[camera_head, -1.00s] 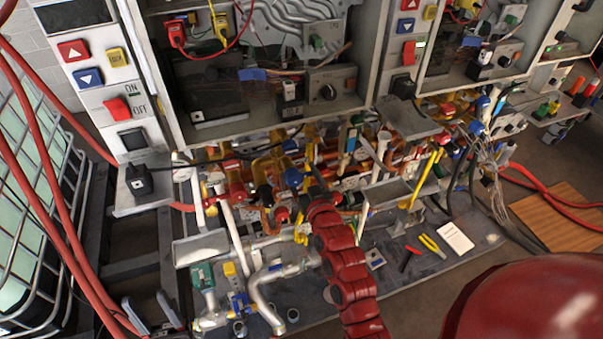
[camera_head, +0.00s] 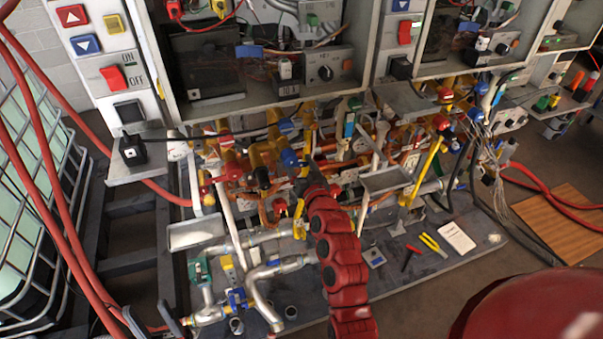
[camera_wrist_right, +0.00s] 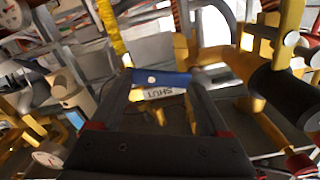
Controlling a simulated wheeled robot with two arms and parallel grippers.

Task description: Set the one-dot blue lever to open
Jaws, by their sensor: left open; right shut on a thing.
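The blue lever (camera_wrist_right: 162,78) with one white dot shows in the right wrist view, between the dark fingertips of my right gripper (camera_wrist_right: 162,84). My right gripper is shut on it. A pale label reading SHUT (camera_wrist_right: 160,92) sits just below the lever. In the head view my red right arm reaches into the pipework, and its gripper (camera_head: 300,178) is partly lost among pipes and valves. I cannot pick out the one-dot lever for sure there.
Dense pipes and valves surround the right gripper, with yellow pipes (camera_wrist_right: 292,30) close by in the wrist view. Heater cabinets (camera_head: 270,108) stand above. A wire-caged tank (camera_head: 30,200) and red hoses (camera_head: 50,190) are at left. A notepad (camera_head: 457,238) lies on the grey base.

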